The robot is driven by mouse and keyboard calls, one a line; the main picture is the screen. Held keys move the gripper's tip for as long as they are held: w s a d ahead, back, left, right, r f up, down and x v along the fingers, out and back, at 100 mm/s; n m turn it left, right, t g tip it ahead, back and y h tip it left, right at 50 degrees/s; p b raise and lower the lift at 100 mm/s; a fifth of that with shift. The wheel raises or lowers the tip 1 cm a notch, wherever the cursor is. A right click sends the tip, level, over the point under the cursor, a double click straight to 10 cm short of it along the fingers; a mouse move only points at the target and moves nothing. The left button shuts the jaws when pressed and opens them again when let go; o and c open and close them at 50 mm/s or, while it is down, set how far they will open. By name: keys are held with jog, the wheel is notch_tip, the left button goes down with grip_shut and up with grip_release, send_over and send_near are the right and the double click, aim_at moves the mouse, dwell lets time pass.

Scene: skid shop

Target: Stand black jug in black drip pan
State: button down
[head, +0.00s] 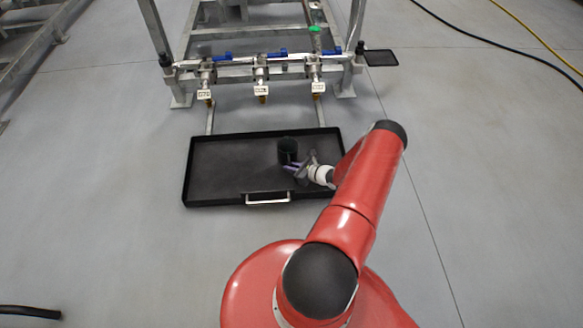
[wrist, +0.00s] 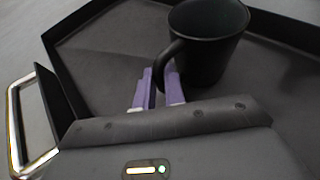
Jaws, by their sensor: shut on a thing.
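The black jug (head: 288,150) is upright inside the outline of the black drip pan (head: 225,197), right of the pan's middle in the head view. In the wrist view the jug (wrist: 208,42) shows its open top, and its handle points towards my gripper. My gripper (head: 299,172) reaches in over the pan's right part. Its purple fingers (wrist: 160,80) are shut on the jug's handle. I cannot tell whether the jug's base touches the pan floor. The pan's dark rim (wrist: 62,60) also shows in the wrist view.
The pan has a metal handle (head: 268,199) on its near side. Behind it stands a steel frame with a pipe and several valves (head: 261,72). A small black tray (head: 381,58) lies at the back right. Hoses (head: 480,38) cross the floor at the far right. The floor left of the pan is clear.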

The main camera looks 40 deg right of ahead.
jog(key=c, duration=1.9)
grip_release()
jog(key=shift+f, duration=0.15)
jog(key=o, duration=0.4)
